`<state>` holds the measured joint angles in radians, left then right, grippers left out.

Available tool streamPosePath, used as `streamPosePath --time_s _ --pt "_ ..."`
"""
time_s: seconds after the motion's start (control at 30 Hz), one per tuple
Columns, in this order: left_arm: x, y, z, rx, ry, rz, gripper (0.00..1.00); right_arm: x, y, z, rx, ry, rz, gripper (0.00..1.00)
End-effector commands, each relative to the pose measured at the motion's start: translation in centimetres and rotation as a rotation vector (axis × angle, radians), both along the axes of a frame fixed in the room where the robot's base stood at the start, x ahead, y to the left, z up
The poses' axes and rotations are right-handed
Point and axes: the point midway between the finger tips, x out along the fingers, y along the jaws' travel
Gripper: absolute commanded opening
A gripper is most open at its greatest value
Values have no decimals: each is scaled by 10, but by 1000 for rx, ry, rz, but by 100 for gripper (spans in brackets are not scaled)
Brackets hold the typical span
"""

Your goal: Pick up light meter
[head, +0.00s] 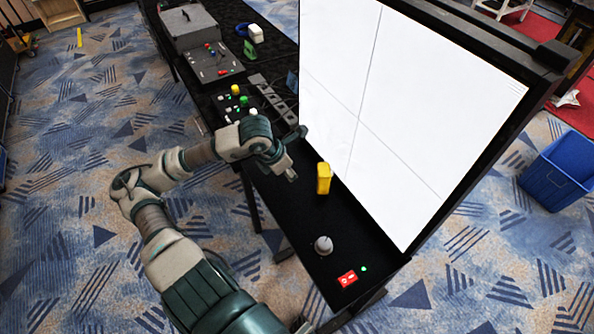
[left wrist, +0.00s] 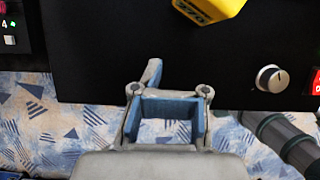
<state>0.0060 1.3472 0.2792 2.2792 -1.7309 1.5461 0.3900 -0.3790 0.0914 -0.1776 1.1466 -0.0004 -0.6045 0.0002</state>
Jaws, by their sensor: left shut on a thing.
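A yellow, box-shaped device, seemingly the light meter (head: 323,178), stands on the black table close to the white screen. Part of it shows at the top of the left wrist view (left wrist: 212,8), with dark markings on it. My left gripper (head: 291,152) is over the table, to the left of the yellow device and apart from it. My right gripper is not in view.
A round grey knob (head: 323,245) and a red panel (head: 347,278) are on the table's near part. A control panel with coloured buttons (head: 238,98) and a grey case (head: 188,27) are farther back. The large white screen (head: 400,120) borders the table's right side.

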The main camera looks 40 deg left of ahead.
Motion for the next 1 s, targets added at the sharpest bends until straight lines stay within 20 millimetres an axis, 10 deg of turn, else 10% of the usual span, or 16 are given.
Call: streamPosePath --time_s 0.43,0.87,1.0 --pt "-72 7 7 1 0 2 0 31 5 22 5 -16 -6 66" --pt "-85 11 8 3 0 2 0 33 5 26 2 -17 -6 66" --pt "-85 11 8 3 0 2 36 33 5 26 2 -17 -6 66"
